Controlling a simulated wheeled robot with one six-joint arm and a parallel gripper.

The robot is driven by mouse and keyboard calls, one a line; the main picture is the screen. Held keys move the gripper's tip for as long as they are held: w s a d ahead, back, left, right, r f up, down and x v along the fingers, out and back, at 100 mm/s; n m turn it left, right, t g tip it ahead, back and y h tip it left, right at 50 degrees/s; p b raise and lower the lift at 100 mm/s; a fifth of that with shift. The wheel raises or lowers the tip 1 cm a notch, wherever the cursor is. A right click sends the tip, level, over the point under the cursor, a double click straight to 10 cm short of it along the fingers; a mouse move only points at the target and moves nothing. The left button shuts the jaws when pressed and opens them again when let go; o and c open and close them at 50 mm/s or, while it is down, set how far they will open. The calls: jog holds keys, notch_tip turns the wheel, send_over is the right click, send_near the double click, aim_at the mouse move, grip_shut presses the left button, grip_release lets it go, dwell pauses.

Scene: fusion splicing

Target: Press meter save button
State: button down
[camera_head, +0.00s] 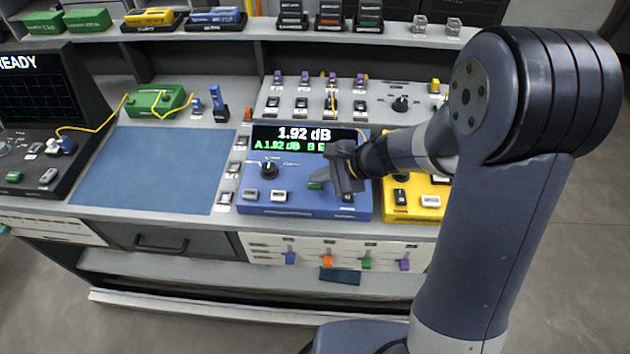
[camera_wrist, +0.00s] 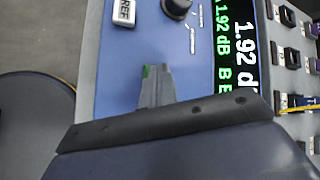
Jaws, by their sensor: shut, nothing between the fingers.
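The blue meter (camera_head: 305,209) sits on the bench, its screen (camera_head: 303,138) reading 1.92 dB with a green line below. My gripper (camera_head: 318,179) is shut and empty, its tip low over the right-centre of the meter's front panel. A green button (camera_head: 315,185) shows at the fingertips, mostly hidden; a green sliver (camera_wrist: 146,71) also shows there in the wrist view. I cannot tell whether the tip touches it, and its label is not readable. A REF button (camera_wrist: 124,11) and a dark knob (camera_wrist: 176,7) are clear of my fingers (camera_wrist: 154,84).
A yellow device (camera_head: 412,211) stands right of the meter, under my arm. A blue mat (camera_head: 145,168) lies clear to the left. Behind the meter is a grey panel (camera_head: 375,103) with switches and a yellow cable. Coloured tabs (camera_head: 328,262) hang below the bench edge.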

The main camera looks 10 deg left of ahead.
jog(key=shift+r, duration=0.15)
jog(key=shift+r+p, duration=0.65)
jog(key=shift+r, duration=0.1)
notch_tip(320, 180, up, 5)
jog(key=p, duration=0.4)
dwell(0.9)
